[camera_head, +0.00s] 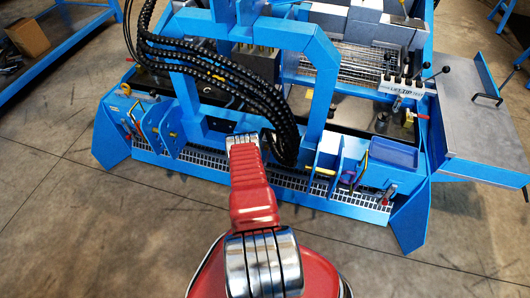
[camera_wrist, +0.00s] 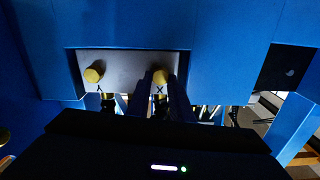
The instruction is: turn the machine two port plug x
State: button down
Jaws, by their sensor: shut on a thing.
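In the wrist view a grey plate in a blue recess carries two round yellow plugs. The right one is port plug x (camera_wrist: 161,75), with the letter X just below it. The left one is port plug Y (camera_wrist: 94,74), with a letter Y below it. My gripper (camera_wrist: 159,82) has its two dark fingers on either side of plug x and is shut on it. The fingers hide part of its sides. In the head view my red arm reaches up to the blue machine (camera_head: 321,75), and the plugs are not discernible there.
A blue bin (camera_head: 394,152) and small tools sit at the right front. A grey side table (camera_head: 463,110) stands at the right. The floor in front is clear.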

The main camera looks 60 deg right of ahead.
jog(key=m, duration=0.4)
jog(key=shift+a+f+m, duration=0.2)
jog(key=shift+m, duration=0.2)
jog(key=c, duration=1.6)
grip_release()
jog(key=shift+d+r, duration=0.1)
jog(key=shift+d, duration=0.05)
jog(key=shift+s, duration=0.1)
jog(key=a, duration=0.4)
jog(key=s+a, duration=0.1)
jog(key=a, duration=0.4)
jog(key=s+a, duration=0.1)
jog(key=a, duration=0.3)
jog(key=shift+a, duration=0.35)
